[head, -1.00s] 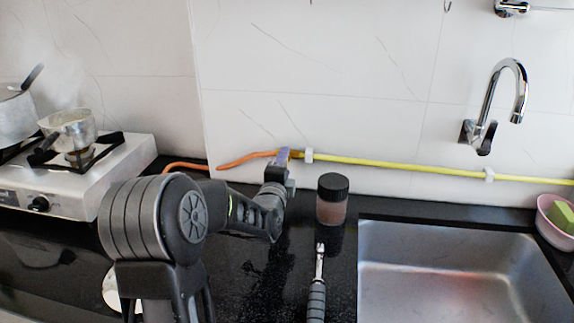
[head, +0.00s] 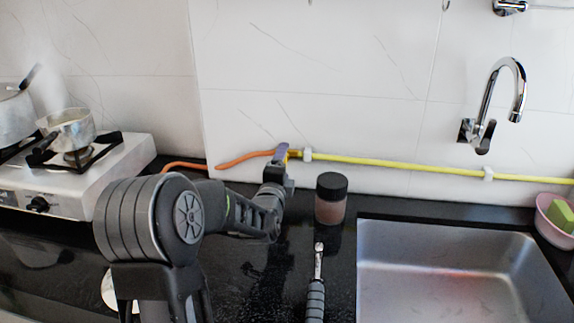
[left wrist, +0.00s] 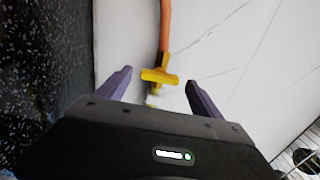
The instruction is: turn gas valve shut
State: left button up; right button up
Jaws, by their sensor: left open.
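The yellow gas valve handle (left wrist: 160,76) lies crosswise to the orange hose (left wrist: 166,25) in the left wrist view. My left gripper (left wrist: 158,82) is open, with its purple fingers apart on either side of the handle. I see no clear contact between fingers and handle. In the head view, my left gripper (head: 281,157) is at the wall, where the orange hose (head: 245,158) meets the yellow gas pipe (head: 390,165). It hides most of the valve there. My right gripper is not in view.
A gas stove (head: 85,178) with a small pot (head: 70,130) and a larger pot (head: 14,115) stands at the left. A dark-lidded jar (head: 331,200) and a metal tool (head: 317,285) are right of my arm. A sink (head: 450,270) is at the right.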

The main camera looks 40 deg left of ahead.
pick_arm(q)
jog(key=v, duration=0.7)
jog(key=shift+s+d, duration=0.1)
jog(key=shift+d, duration=0.05)
